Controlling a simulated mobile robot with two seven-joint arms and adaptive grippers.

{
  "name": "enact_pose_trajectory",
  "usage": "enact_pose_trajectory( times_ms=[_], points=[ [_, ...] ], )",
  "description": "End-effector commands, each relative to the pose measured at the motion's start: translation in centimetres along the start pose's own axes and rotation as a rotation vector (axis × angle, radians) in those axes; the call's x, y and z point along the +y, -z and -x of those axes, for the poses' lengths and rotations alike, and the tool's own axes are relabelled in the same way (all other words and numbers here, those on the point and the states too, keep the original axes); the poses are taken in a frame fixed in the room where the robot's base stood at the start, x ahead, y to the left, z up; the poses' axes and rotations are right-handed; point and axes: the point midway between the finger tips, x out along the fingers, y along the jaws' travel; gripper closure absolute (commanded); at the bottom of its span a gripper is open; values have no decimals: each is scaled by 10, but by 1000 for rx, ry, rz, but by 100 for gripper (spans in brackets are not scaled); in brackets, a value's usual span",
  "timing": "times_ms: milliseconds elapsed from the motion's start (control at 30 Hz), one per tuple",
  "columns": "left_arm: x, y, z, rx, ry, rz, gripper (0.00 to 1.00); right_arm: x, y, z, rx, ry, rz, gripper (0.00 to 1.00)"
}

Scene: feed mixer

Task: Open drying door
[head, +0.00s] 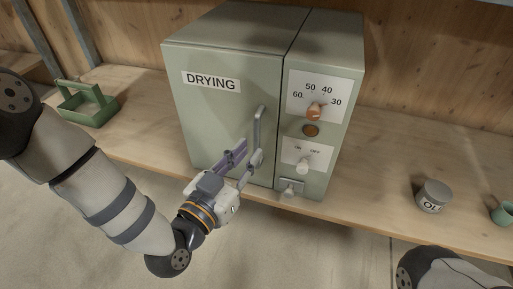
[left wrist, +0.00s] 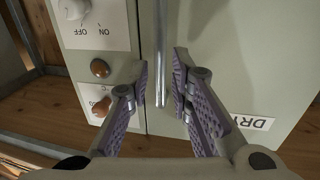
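The drying door (head: 215,115) is the green-grey front panel labelled "DRYING" on the cabinet, and it looks closed. Its upright metal handle (head: 258,125) is near the door's right edge. My left gripper (head: 248,157) is at the lower part of this handle. In the left wrist view the handle (left wrist: 161,50) stands between the two purple-padded fingers of my left gripper (left wrist: 160,82). A gap shows on both sides of the bar, so the fingers are open around it. My right gripper is out of view; only a dark part of my right arm shows at the lower right.
Right of the door is a control panel (head: 315,95) with an orange dial (head: 314,112), a round button (head: 311,130) and an on/off knob (head: 302,166). A green carrier (head: 88,108) stands left on the wooden bench (head: 375,165). A grey can (head: 433,197) and green cup (head: 505,213) stand right.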

Motion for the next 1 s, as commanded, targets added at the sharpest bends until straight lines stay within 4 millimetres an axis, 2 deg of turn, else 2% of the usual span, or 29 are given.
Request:
enact_pose_trajectory(
  times_ms=[100,300,533,567,633,667,1000],
  points=[
    [0,-4,-25,0,0,2,80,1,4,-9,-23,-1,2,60],
    [0,-2,-46,-2,0,1,80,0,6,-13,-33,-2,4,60],
    [0,-1,-47,-3,0,2,80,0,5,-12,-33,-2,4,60],
    [0,-1,-47,-3,0,2,82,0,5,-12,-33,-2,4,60],
    [0,-1,-47,-3,0,2,98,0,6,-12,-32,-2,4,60],
    [0,-1,-47,-3,0,2,100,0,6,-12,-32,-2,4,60],
    [1,-1,-44,-4,-8,1,100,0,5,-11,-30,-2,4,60]
  ],
)
